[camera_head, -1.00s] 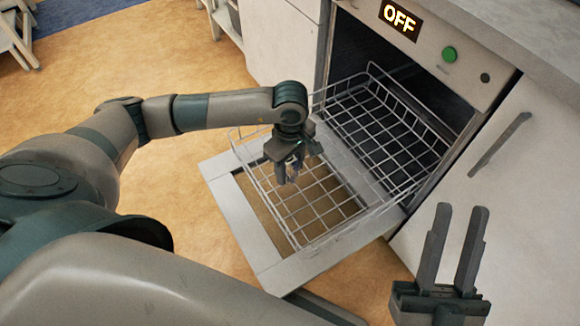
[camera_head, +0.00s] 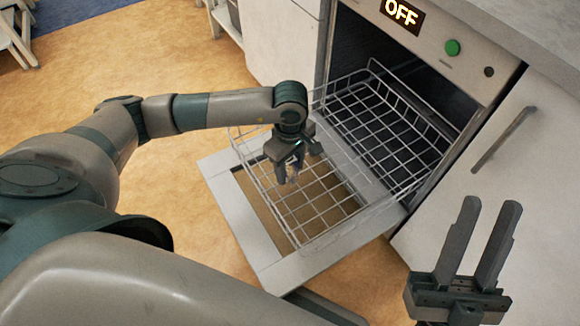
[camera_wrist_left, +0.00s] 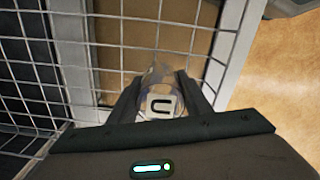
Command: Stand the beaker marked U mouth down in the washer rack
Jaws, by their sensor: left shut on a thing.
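The beaker marked U (camera_wrist_left: 160,104) shows in the left wrist view as a clear vessel with a white label bearing a dark U. My left gripper (camera_wrist_left: 158,92) is shut on it. In the head view my left gripper (camera_head: 290,170) points down over the front part of the washer rack (camera_head: 312,212). The beaker is mostly hidden there by the fingers, and I cannot tell which way its mouth faces or whether it touches the rack wires. My right gripper (camera_head: 478,245) is open and empty at the lower right, its two fingers pointing up and apart.
The washer door (camera_head: 235,212) is folded down, with the wire rack pulled out over it. A panel reads OFF (camera_head: 402,14), beside a green button (camera_head: 453,47). A cabinet front with a handle (camera_head: 503,138) stands at the right. The rack looks empty elsewhere.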

